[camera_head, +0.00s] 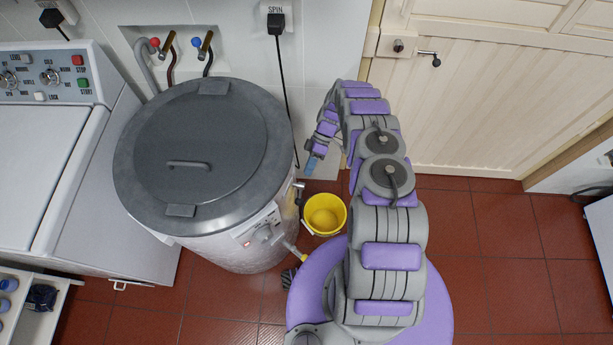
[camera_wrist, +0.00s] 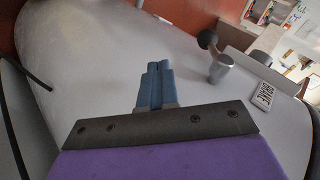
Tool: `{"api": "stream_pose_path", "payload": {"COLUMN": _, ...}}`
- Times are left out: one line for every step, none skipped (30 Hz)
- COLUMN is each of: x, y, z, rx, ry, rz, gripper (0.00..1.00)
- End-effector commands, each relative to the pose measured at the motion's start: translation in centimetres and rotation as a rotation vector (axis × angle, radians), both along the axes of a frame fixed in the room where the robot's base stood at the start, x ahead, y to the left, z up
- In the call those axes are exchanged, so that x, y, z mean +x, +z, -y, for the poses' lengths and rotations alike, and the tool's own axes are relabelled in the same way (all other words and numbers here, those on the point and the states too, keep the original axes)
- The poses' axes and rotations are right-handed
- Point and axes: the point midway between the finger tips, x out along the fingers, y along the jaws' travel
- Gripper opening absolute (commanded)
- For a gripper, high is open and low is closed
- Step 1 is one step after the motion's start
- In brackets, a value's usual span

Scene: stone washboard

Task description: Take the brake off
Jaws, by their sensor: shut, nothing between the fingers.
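In the wrist view, a lever with a black ball knob (camera_wrist: 207,40) stands on the pale curved drum wall, on a short grey metal pivot (camera_wrist: 221,68). A white label reading BRAKE (camera_wrist: 263,95) is fixed beside it. My gripper (camera_wrist: 158,66) has its blue fingers together and empty, left of and apart from the lever. In the head view my gripper (camera_head: 312,163) points down at the right of the spin drum (camera_head: 225,256), above the yellow bucket.
The drum has a closed grey lid (camera_head: 200,140). A yellow bucket (camera_head: 324,214) stands on the red tiles close to the drum. A washing machine (camera_head: 60,150) is at the left, and a black cable hangs from the SPIN plug (camera_head: 276,22).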

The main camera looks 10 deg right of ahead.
Motion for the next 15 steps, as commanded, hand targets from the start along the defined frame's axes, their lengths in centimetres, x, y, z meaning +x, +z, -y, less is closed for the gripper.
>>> {"api": "stream_pose_path", "payload": {"x": 0.5, "y": 0.2, "z": 0.3, "rx": -0.001, "ry": 0.000, "rz": 0.003, "gripper": 0.00}}
{"api": "stream_pose_path", "payload": {"x": 0.8, "y": 0.3, "z": 0.6, "rx": -0.001, "ry": 0.000, "rz": 0.005, "gripper": 0.00}}
{"api": "stream_pose_path", "payload": {"x": 1.1, "y": 0.5, "z": 0.9, "rx": -0.002, "ry": -0.001, "rz": 0.006, "gripper": 0.00}}
{"api": "stream_pose_path", "payload": {"x": 1.3, "y": 0.7, "z": 1.2, "rx": -0.002, "ry": -0.001, "rz": 0.003, "gripper": 0.00}}
{"api": "stream_pose_path", "payload": {"x": 1.5, "y": 0.8, "z": 1.4, "rx": 0.000, "ry": -0.001, "rz": 0.002, "gripper": 0.00}}
{"api": "stream_pose_path", "payload": {"x": 1.7, "y": 0.9, "z": 1.7, "rx": 0.002, "ry": -0.001, "rz": 0.002, "gripper": 0.00}}
{"api": "stream_pose_path", "payload": {"x": 2.0, "y": 1.0, "z": 1.9, "rx": 0.002, "ry": -0.002, "rz": 0.004, "gripper": 0.00}}
{"api": "stream_pose_path", "payload": {"x": 2.2, "y": 1.2, "z": 2.0, "rx": 0.001, "ry": -0.002, "rz": 0.006, "gripper": 0.00}}
{"api": "stream_pose_path", "payload": {"x": 2.4, "y": 1.3, "z": 2.2, "rx": 0.001, "ry": -0.002, "rz": 0.006, "gripper": 0.00}}
{"api": "stream_pose_path", "payload": {"x": 2.5, "y": 1.3, "z": 2.4, "rx": 0.003, "ry": -0.002, "rz": 0.005, "gripper": 0.00}}
{"api": "stream_pose_path", "payload": {"x": 2.6, "y": 1.4, "z": 2.5, "rx": 0.003, "ry": -0.002, "rz": 0.004, "gripper": 0.00}}
{"api": "stream_pose_path", "payload": {"x": 2.7, "y": 1.5, "z": 2.6, "rx": 0.004, "ry": -0.001, "rz": 0.003, "gripper": 0.00}}
{"api": "stream_pose_path", "payload": {"x": 2.8, "y": 1.6, "z": 2.7, "rx": 0.004, "ry": -0.001, "rz": 0.003, "gripper": 0.00}}
{"api": "stream_pose_path", "payload": {"x": 2.8, "y": 1.7, "z": 2.7, "rx": 0.004, "ry": -0.001, "rz": 0.003, "gripper": 0.00}}
{"api": "stream_pose_path", "payload": {"x": 2.9, "y": 1.7, "z": 2.8, "rx": 0.003, "ry": 0.000, "rz": 0.003, "gripper": 0.00}}
